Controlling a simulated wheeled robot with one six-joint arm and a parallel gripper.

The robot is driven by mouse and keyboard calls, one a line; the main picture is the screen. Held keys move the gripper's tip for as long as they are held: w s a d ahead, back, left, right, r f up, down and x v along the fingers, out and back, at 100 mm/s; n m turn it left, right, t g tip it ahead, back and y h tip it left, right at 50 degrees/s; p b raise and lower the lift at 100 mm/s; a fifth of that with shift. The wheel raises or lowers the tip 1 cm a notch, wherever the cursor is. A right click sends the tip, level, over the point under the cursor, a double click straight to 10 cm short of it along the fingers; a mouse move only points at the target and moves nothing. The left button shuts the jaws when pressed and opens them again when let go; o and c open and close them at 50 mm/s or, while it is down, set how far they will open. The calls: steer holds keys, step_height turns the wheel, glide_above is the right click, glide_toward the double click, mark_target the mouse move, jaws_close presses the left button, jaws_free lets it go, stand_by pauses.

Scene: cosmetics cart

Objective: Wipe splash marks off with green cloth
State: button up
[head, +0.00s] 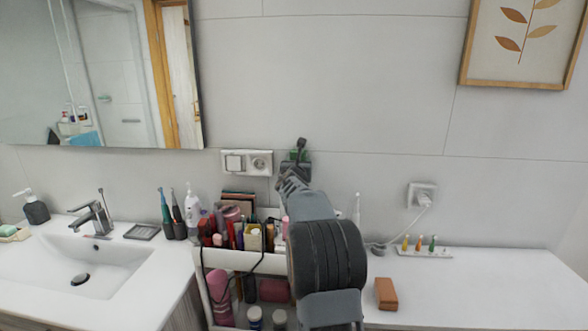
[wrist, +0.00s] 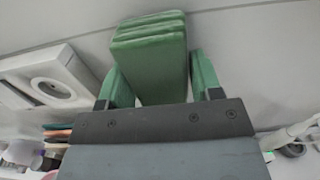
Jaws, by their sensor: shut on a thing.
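My gripper (wrist: 160,80) is shut on the folded green cloth (wrist: 150,45), which sits between its two fingers in the wrist view. The cloth is a thick stack of layers and sticks out past the fingertips toward the grey wall tiles (wrist: 240,45). In the head view my gripper (head: 298,160) is raised in front of the wall, just right of the socket plate, and only a little green of the cloth shows there. I cannot tell whether the cloth touches the wall. I can make out no splash marks; the cloth and my arm hide part of the wall.
A white socket plate (head: 247,162) is close left of my gripper. Below stands a white cart (head: 240,262) crowded with cosmetics. A sink (head: 85,265) and mirror (head: 90,80) are on the left. A plugged-in charger (head: 422,196) and brown block (head: 386,294) are on the right.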

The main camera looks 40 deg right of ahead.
mark_target(312, 155)
steer(key=shift+s+d+r+b, duration=0.5)
steer(key=shift+s+d, duration=0.15)
steer(key=shift+d, duration=0.2)
steer(key=shift+s+d+r+b, duration=0.45)
steer(key=shift+s+d, duration=0.2)
steer(key=shift+d, duration=0.2)
steer(key=shift+w+a+f+p, duration=0.1)
steer(key=shift+w+a+p, duration=1.45)
steer(key=shift+w+a, duration=0.75)
